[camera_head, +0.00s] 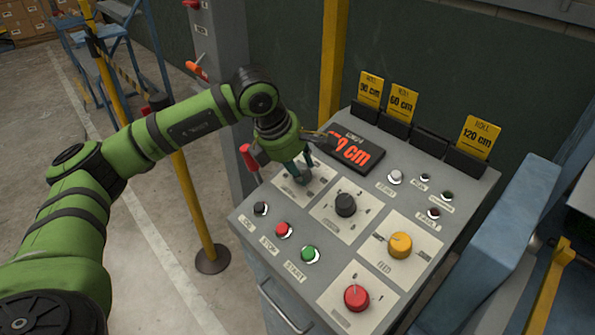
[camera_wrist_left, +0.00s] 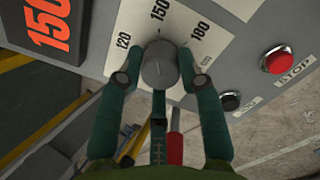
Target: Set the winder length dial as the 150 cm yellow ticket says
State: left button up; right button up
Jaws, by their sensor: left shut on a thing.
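The winder length dial (camera_wrist_left: 161,66) is a grey round knob. In the left wrist view its scale shows 120, 150 and 180, with 150 above the knob. A thin mark shows on its face, too faint to read surely. My left gripper (camera_head: 297,168) is shut on the dial, one finger on each side. The black display (camera_head: 362,154) has red digits, partly covered by my gripper in the head view; in the left wrist view the display (camera_wrist_left: 49,25) shows 150. Yellow tickets (camera_head: 371,90), (camera_head: 402,103) and (camera_head: 479,137) stand behind the panel; the right one reads 120 cm. No 150 cm ticket shows.
The sloping panel also has a black knob (camera_head: 345,205), a yellow feed knob (camera_head: 399,245), a red knob (camera_head: 356,298), a red stop button (camera_head: 283,230) and a green start button (camera_head: 310,254). One ticket holder (camera_head: 430,143) is empty. A yellow post (camera_head: 196,208) stands left of the panel.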

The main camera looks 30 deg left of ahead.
pick_arm(q)
jog(key=shift+w+d+r, duration=0.1)
jog(key=shift+r, duration=0.1)
dwell(0.3)
jog(key=o, duration=0.9)
jog(key=shift+o, duration=1.2)
jog(key=shift+d+f, duration=0.1)
jog(key=shift+d, duration=0.05)
jog(key=shift+s+a+r, duration=0.2)
jog(key=shift+a+r, duration=0.05)
jog(key=shift+r, duration=0.2)
jog(key=v, duration=1.1)
jog(key=shift+d, duration=0.2)
jog(key=shift+r, duration=0.1)
